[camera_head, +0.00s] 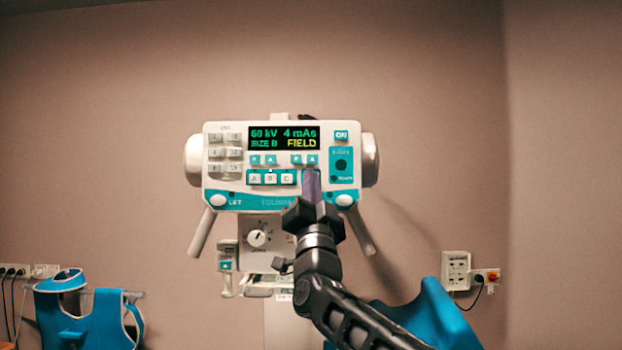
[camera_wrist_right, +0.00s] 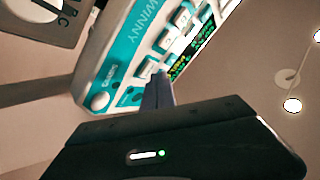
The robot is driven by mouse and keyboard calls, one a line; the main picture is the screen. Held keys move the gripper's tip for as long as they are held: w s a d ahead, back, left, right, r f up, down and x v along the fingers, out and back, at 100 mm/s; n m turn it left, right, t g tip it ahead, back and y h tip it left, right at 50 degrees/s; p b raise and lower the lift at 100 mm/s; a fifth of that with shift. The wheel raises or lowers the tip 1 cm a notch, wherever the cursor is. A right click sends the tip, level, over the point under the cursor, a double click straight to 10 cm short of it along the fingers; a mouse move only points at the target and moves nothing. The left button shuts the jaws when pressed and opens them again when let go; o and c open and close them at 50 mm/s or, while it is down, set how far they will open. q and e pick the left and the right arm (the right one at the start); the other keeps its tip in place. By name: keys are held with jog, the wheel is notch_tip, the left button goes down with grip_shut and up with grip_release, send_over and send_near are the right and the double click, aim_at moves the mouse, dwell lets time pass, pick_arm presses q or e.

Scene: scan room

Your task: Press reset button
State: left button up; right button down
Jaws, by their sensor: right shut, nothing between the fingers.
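A white and teal control panel (camera_head: 240,200) with a lit display (camera_head: 284,138) hangs at the middle of the head view. It has grey buttons at left, small teal buttons under the display and a row marked A, B, C (camera_head: 270,178). I cannot read a reset label on any button. My right gripper (camera_head: 312,174) is shut and empty, its fingertips in front of the panel just right of the C button, covering what lies there. In the right wrist view the shut fingers (camera_wrist_right: 160,80) point at the panel (camera_wrist_right: 118,65). I cannot tell whether they touch it.
Handles (camera_head: 202,233) hang below the panel, and a knob box (camera_head: 258,239) sits beneath it. A blue apron (camera_head: 85,318) hangs at the lower left. A blue object (camera_head: 432,310) is at the lower right, near wall sockets (camera_head: 457,270). The wall beside the panel is clear.

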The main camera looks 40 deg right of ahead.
jog(key=shift+w+d, duration=0.3)
jog(key=shift+w, duration=0.05)
dwell(0.8)
jog(key=shift+s+a+f, duration=0.15)
jog(key=shift+s, duration=0.05)
jog(key=shift+s+a+b, duration=0.35)
jog(key=shift+s+b, duration=0.1)
jog(key=shift+b, duration=0.2)
jog(key=s+a+b, duration=0.1)
jog(key=s, duration=0.1)
jog(key=s+a+b, duration=0.2)
dwell(0.6)
